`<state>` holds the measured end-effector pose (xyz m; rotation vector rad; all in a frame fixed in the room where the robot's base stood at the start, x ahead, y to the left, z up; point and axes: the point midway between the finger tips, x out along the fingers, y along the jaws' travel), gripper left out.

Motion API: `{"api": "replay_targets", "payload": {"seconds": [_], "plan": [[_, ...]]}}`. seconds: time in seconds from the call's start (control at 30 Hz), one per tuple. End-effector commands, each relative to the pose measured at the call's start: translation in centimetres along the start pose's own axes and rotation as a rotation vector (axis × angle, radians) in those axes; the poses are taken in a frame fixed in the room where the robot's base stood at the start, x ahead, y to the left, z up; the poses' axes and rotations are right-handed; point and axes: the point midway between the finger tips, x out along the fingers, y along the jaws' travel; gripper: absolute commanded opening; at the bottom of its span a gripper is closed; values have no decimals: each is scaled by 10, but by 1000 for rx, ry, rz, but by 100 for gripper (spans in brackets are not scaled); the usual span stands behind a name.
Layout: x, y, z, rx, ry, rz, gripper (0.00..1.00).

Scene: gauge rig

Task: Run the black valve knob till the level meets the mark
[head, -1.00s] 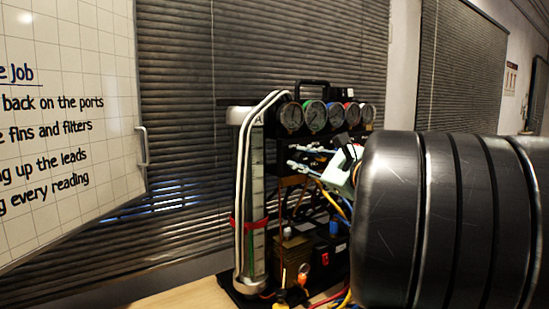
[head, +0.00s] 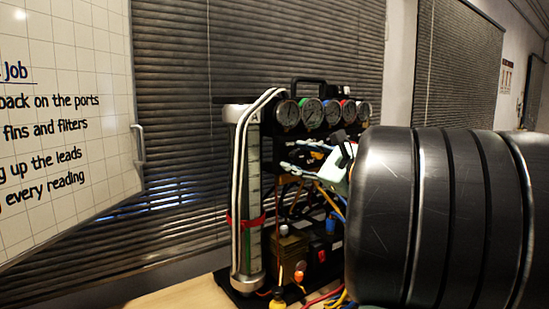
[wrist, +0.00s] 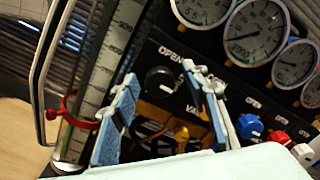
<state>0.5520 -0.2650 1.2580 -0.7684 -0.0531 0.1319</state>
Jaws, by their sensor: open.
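The black valve knob (wrist: 160,80) is round and sits on the dark panel between the words OPEN and VALVE in the wrist view. My gripper (wrist: 161,74) is open, its two blue-padded fingers on either side of the knob with gaps between. Whether the fingertips reach knob depth I cannot tell. In the head view my gripper (head: 284,156) is at the panel below the gauges, and the knob cannot be made out. The upright level tube (head: 254,185) with a scale carries a red mark band (head: 246,221). The liquid level is not clear.
Several round gauges (head: 312,113) line the panel top. Blue and red knobs (wrist: 250,126) lie right of my fingers in the wrist view. Hoses, wires and small lamps crowd the lower rig. A whiteboard (head: 65,120) stands at left, and bare table (head: 185,296) shows before it.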

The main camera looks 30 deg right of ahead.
Motion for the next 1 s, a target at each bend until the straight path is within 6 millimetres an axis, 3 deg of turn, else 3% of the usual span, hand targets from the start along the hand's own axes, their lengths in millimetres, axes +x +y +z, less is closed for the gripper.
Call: {"api": "replay_targets", "payload": {"seconds": [0.17,0.63,0.8,1.0], "plan": [[-12,-1,0,0,0,-2,42],[-103,-1,0,-1,2,-2,42],[-118,0,0,0,1,-1,42],[-121,0,0,0,0,0,42]]}}
